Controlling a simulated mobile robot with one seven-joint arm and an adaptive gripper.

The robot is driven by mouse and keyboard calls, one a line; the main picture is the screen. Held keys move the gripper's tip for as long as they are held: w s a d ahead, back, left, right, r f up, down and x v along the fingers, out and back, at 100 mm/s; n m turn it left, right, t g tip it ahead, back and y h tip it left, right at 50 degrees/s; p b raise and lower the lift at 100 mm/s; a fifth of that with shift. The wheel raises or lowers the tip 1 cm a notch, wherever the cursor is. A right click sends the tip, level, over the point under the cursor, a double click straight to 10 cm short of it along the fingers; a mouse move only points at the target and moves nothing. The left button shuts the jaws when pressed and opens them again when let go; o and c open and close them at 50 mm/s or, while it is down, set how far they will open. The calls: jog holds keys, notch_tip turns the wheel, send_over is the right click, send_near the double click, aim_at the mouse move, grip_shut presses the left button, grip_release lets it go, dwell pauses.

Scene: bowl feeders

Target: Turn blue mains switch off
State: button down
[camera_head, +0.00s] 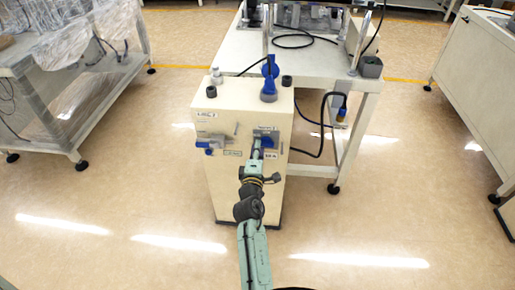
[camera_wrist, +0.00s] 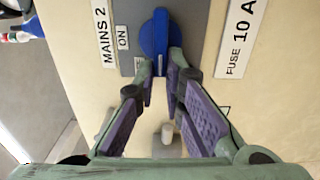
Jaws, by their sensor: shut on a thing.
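A blue rotary mains switch (camera_wrist: 153,35) on a grey plate sits on the front of a cream cabinet (camera_head: 226,190). In the wrist view the "MAINS 2" label (camera_wrist: 103,32) and the "ON" label (camera_wrist: 123,38) are to its left. My gripper (camera_wrist: 161,66) has its fingertips on either side of the switch's handle and is shut on it. The handle's tip between the fingers is partly hidden. In the head view the gripper (camera_head: 257,148) reaches the upper right of the cabinet front and covers part of the blue switch (camera_head: 266,134).
A "FUSE 10 A" label (camera_wrist: 240,38) is right of the switch in the wrist view. In the head view another blue-handled switch (camera_head: 208,151) is to the left on the cabinet. A blue fitting (camera_head: 269,82) stands on top. A white table (camera_head: 225,57) adjoins behind. The floor in front is clear.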

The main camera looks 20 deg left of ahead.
jog(key=shift+r, duration=0.1)
jog(key=c, duration=1.7)
grip_release()
jog(key=shift+v, duration=3.75)
